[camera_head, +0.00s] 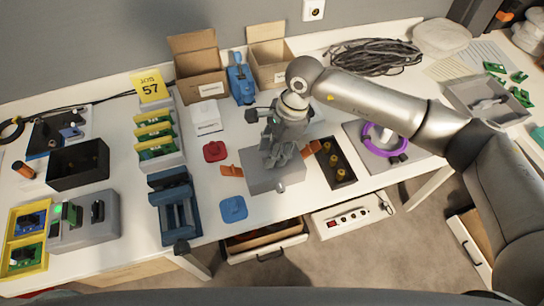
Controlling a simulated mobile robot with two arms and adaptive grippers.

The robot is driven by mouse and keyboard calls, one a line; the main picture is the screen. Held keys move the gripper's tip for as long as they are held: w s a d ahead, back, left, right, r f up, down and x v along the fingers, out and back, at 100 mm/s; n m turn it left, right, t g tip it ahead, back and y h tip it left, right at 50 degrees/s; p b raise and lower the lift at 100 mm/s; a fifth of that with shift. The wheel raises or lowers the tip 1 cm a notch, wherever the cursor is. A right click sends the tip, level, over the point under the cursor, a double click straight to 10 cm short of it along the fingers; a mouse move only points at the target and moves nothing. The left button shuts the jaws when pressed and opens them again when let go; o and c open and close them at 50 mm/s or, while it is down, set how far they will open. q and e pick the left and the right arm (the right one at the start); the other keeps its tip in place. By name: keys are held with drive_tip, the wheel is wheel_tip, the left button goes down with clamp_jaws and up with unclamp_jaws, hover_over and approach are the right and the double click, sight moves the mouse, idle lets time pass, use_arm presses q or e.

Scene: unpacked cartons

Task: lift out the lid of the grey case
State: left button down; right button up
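The grey case (262,182) stands near the front edge of the white table, in the middle of the head view. Orange parts (232,171) stick out at its left and right sides. My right gripper (281,160) is directly over the case, its fingers pointing down at the top. The gripper hides much of the top, so I cannot make out the lid's edges or any handle. Whether the fingers touch or hold the lid cannot be told. My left gripper is not in view.
A red piece (215,151) and a blue piece (233,209) lie left of the case. A dark tray with yellow parts (337,161) stands close on the right. Open cartons (199,68) and a blue tool (241,84) are behind. A blue vise-like fixture (175,208) stands farther left.

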drive_tip(key=c, duration=0.3)
clamp_jaws()
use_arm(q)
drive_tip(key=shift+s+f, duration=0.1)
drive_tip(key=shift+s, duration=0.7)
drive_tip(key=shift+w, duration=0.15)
use_arm(e)
drive_tip(key=shift+r, duration=0.15)
